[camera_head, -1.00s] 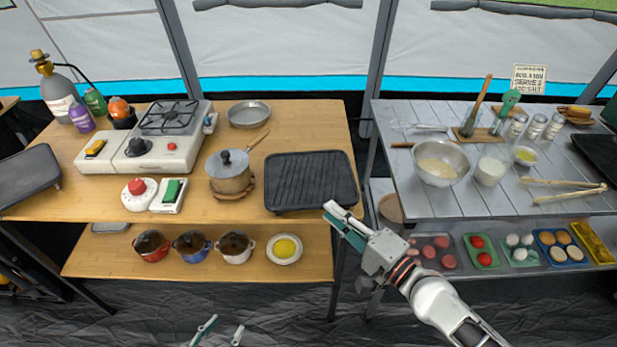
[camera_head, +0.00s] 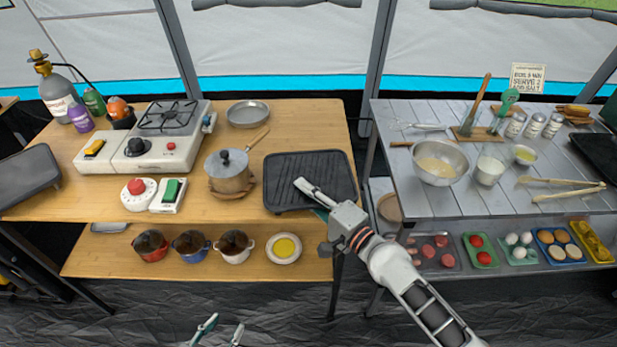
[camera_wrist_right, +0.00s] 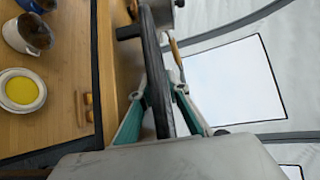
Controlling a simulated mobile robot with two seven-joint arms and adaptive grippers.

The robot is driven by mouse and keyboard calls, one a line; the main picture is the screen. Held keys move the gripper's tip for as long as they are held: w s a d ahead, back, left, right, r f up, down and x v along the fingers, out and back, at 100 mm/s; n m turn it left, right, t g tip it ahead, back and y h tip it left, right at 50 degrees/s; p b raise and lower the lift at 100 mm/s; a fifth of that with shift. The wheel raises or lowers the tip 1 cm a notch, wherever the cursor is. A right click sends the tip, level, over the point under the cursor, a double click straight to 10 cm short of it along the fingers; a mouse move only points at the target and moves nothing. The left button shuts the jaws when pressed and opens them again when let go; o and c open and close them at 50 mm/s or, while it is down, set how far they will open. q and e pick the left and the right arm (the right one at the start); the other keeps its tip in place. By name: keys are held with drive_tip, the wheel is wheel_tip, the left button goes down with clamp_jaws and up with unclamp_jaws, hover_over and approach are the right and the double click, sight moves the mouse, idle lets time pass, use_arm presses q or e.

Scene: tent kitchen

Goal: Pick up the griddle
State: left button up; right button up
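The griddle (camera_head: 290,172) is a dark ribbed rectangular plate lying on the wooden table's right end. My right gripper (camera_head: 312,200) is at its front right edge, with one pale finger above the plate and the other finger lower, mostly hidden. In the right wrist view the griddle's dark edge (camera_wrist_right: 153,62) runs between the two teal-sided fingers of the right gripper (camera_wrist_right: 160,95). The fingers are apart, one on each side of the edge; I cannot tell whether they touch it. My left gripper (camera_head: 222,328) is open and empty at the bottom of the head view, away from the tables.
A lidded pot (camera_head: 228,172) stands just left of the griddle, its wooden handle pointing towards it. A metal pan (camera_head: 248,113) is behind. A gas stove (camera_head: 160,140) is further left. A grey table (camera_head: 430,205) with a bowl (camera_head: 438,162) stands across a narrow gap.

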clamp_jaws()
drive_tip(key=shift+r, duration=0.15)
